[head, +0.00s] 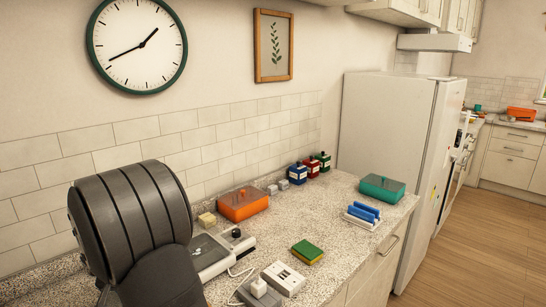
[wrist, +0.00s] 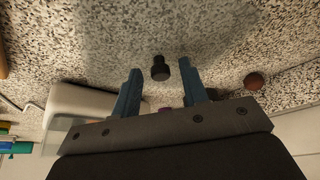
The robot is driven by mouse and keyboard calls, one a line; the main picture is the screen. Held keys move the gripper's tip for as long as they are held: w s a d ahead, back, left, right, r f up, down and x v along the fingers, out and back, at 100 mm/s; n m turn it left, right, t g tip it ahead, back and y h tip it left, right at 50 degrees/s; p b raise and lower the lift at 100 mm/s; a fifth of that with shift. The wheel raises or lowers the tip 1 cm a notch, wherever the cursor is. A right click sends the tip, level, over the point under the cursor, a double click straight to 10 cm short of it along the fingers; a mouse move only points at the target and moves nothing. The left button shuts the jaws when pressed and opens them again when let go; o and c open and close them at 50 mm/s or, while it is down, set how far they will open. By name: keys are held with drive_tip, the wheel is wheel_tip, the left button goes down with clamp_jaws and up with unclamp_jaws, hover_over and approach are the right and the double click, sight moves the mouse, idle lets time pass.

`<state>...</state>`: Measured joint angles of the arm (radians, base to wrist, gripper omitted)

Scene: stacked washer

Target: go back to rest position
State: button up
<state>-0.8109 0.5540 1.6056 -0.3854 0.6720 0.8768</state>
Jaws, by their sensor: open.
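My gripper (wrist: 161,70) shows in the wrist view with its two blue fingers spread apart and nothing held between them. A small black knob-like cylinder (wrist: 160,68) appears in the gap between the fingertips, against the speckled countertop (wrist: 110,38); I cannot tell how far it is from them. In the head view my gripper is not visible; a large dark ribbed part of my arm fills the lower left and hides what is behind it.
The counter holds an orange box (head: 243,205), a teal box (head: 382,189), several small bottles, a green-yellow sponge (head: 307,252), a blue-and-white rack (head: 363,214), a white socket block (head: 283,279) and a grey-white device (head: 208,255). A fridge (head: 385,130) stands behind. The wrist view shows a brown round object (wrist: 253,82).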

wheel_tip(320, 180, up, 19)
drive_tip(key=w+d+r+m+h, duration=0.1)
drive_tip(key=w+d, duration=0.3)
drive_tip(key=d, duration=0.5)
drive_tip(key=w+d+m, duration=0.2)
drive_tip(key=w+d, duration=0.3)
drive_tip(key=d, duration=0.3)
drive_tip(key=w+d+r+m+h, duration=0.1)
drive_tip(key=w+d, duration=0.3)
drive_tip(key=d, duration=0.5)
drive_tip(key=a+f, duration=0.2)
drive_tip(key=a, duration=0.3)
drive_tip(key=shift+w+f, duration=0.4)
